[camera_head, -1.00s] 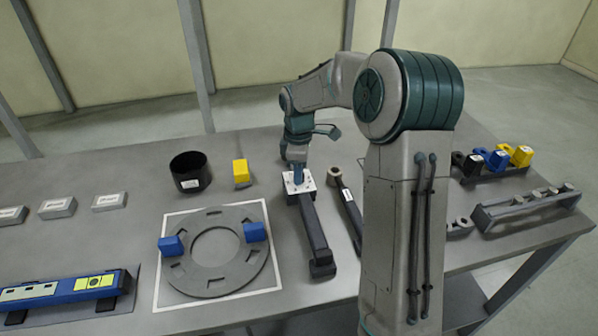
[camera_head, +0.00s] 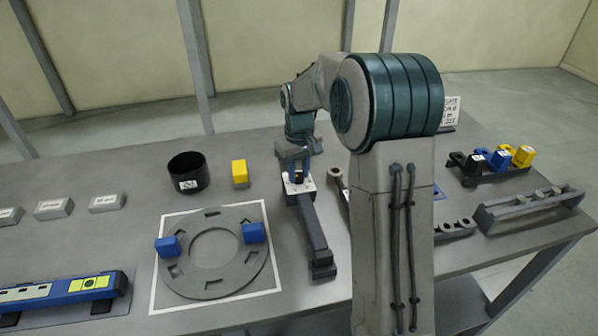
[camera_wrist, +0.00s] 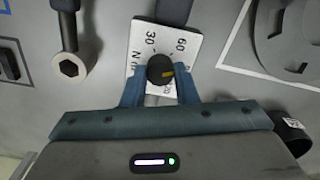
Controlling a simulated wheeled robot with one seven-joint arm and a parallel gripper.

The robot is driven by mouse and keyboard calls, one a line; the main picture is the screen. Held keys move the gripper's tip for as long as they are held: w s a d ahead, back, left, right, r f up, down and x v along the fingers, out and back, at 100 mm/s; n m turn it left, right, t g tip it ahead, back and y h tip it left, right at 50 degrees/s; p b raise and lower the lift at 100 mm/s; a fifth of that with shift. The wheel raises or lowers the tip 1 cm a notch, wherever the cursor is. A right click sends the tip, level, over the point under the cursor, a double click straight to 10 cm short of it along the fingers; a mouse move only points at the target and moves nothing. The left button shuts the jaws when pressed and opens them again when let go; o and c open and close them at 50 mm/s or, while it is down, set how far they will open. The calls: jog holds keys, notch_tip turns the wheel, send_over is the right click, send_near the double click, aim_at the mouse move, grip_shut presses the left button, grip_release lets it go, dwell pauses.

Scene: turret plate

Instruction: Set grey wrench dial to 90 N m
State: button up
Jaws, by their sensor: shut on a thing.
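The grey wrench (camera_head: 312,227) lies on the bench, with a white dial plate (camera_head: 291,188) at its far end. In the wrist view the dial plate (camera_wrist: 140,52) shows 30 and 60; its lower numbers are partly hidden. My gripper (camera_wrist: 160,75) is shut on the black dial knob (camera_wrist: 158,66), one blue finger on each side. The knob's yellow mark points roughly right, below the 60. In the head view my gripper (camera_head: 296,172) is upright over the plate.
A second wrench (camera_head: 337,182) lies just right, partly behind my arm; its ring end (camera_wrist: 69,68) shows in the wrist view. Left are a ring plate (camera_head: 188,284) with blue blocks, a black cup (camera_head: 188,170) and a yellow block (camera_head: 239,173). Racks stand at right.

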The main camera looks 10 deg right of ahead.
aim_at(300, 175)
jog(key=m, duration=0.4)
jog(key=shift+m, duration=0.4)
dwell(0.4)
jog(key=o, duration=1)
jog(key=shift+r, duration=0.1)
notch_tip(300, 175, up, 14)
jog(key=shift+b, duration=0.3)
jog(key=shift+s+d, duration=0.1)
jog(key=shift+s, duration=0.05)
